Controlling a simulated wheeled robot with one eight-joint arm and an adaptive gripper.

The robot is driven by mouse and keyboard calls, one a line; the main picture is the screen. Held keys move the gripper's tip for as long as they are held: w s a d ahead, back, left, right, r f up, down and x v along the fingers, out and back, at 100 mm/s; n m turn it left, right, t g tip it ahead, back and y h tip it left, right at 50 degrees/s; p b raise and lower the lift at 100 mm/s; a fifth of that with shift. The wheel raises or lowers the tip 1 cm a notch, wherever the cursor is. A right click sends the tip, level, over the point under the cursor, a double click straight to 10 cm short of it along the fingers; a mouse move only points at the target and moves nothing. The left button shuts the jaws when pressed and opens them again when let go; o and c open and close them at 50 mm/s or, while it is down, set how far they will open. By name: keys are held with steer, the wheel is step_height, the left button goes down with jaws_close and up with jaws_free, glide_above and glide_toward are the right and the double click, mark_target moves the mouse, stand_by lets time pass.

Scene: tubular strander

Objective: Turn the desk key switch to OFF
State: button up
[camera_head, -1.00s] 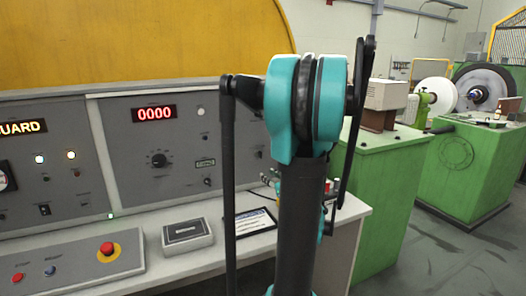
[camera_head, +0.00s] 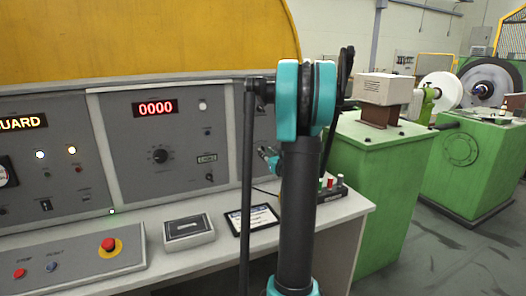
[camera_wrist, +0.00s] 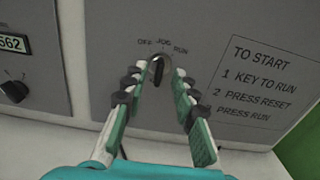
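The desk key switch (camera_wrist: 157,70) is on the grey panel in the wrist view, with the labels OFF, JOG and RUN arched over it from left to right. Its dark, hook-shaped key stands roughly upright; I cannot tell for sure which label it points to. In the head view my arm hides the key switch and most of the gripper.
A printed start instruction (camera_wrist: 262,80) is right of the switch. On the desk are a red mushroom button (camera_head: 108,244), a grey box (camera_head: 188,230) and a framed card (camera_head: 253,219).

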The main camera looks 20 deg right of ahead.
mark_target(263, 149)
steer(key=shift+w, duration=1.8)
steer(key=shift+c, duration=0.4)
jaws_close()
